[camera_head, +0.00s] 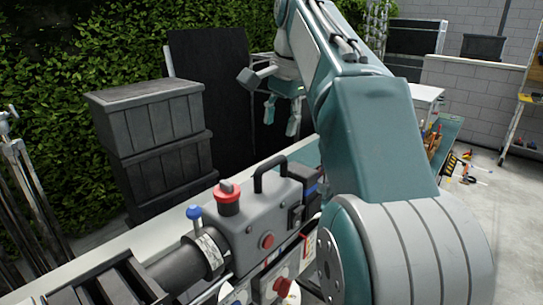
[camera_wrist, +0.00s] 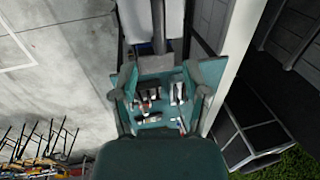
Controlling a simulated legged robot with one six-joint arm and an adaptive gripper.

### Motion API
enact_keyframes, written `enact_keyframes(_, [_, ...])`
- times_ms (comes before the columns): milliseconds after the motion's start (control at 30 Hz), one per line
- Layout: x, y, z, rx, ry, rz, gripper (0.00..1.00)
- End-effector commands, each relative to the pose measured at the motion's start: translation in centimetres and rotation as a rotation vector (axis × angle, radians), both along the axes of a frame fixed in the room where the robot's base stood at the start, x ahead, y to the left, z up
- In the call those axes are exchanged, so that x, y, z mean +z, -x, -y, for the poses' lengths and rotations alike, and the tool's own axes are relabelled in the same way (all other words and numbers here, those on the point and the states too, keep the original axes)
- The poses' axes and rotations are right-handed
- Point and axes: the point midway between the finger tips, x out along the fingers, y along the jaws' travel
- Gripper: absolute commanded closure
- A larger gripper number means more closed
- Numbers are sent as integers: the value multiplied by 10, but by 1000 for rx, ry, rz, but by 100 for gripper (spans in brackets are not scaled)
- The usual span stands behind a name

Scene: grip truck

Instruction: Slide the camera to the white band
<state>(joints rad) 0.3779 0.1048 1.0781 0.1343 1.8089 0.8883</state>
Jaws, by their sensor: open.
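A grey boxy device, apparently the camera (camera_head: 265,215), stands in the lower middle of the head view. It has a black top handle, red and blue knobs and a dark cylinder like a lens pointing left. A pale printed ring is on that cylinder; I cannot tell whether it is the white band. My gripper (camera_head: 282,110) is open and empty, beyond the camera and higher in the picture, pointing down. In the wrist view my gripper (camera_wrist: 160,92) shows spread fingers, with a teal surface and small items below them. No camera is recognisable there.
A long pale ledge (camera_head: 130,240) runs behind the camera. Black stacked cases (camera_head: 155,135) and a dark panel (camera_head: 210,90) stand before a hedge. A teal workbench (camera_head: 445,135) with tools is at right. Open concrete floor (camera_wrist: 60,60) lies left in the wrist view.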

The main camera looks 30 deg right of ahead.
Motion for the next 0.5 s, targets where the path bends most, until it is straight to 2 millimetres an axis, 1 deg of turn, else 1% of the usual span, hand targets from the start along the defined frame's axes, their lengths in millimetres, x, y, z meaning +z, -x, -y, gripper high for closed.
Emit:
enact_keyframes(300, [-49,-9,-4,2,0,-1,41])
enact_keyframes(500, [-74,-13,-5,2,0,1,41])
